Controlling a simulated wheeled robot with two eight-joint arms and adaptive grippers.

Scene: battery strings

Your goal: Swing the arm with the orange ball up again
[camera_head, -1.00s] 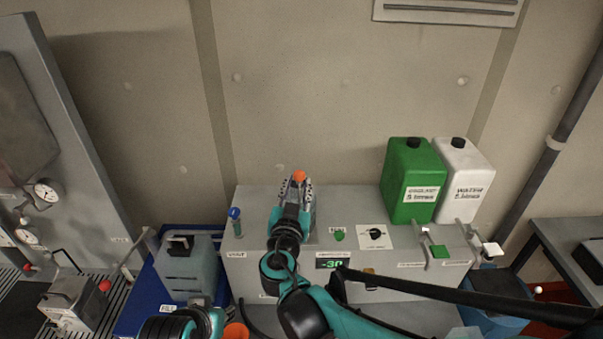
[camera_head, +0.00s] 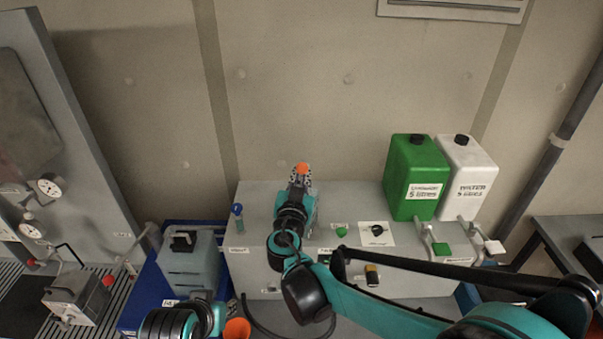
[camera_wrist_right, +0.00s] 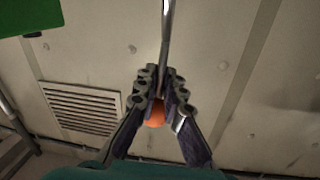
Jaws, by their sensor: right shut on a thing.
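The orange ball (camera_head: 303,169) shows at the tip of my right gripper (camera_head: 301,181), above the back edge of the grey bench box. In the right wrist view the ball (camera_wrist_right: 155,116) sits between the two dark fingers of the right gripper (camera_wrist_right: 158,98), which are shut on it. A thin metal arm (camera_wrist_right: 167,35) runs up from between the fingertips. Most of this metal arm is hidden in the head view by the gripper. Only links of my left arm show at the bottom left; its gripper is out of view.
A green canister (camera_head: 415,178) and a white canister (camera_head: 464,185) stand at the right on the grey box (camera_head: 355,195). A blue tray (camera_head: 140,308) holds a grey jug (camera_head: 190,268) at the left. A blue-capped vial (camera_head: 238,215) stands near the box's left edge.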

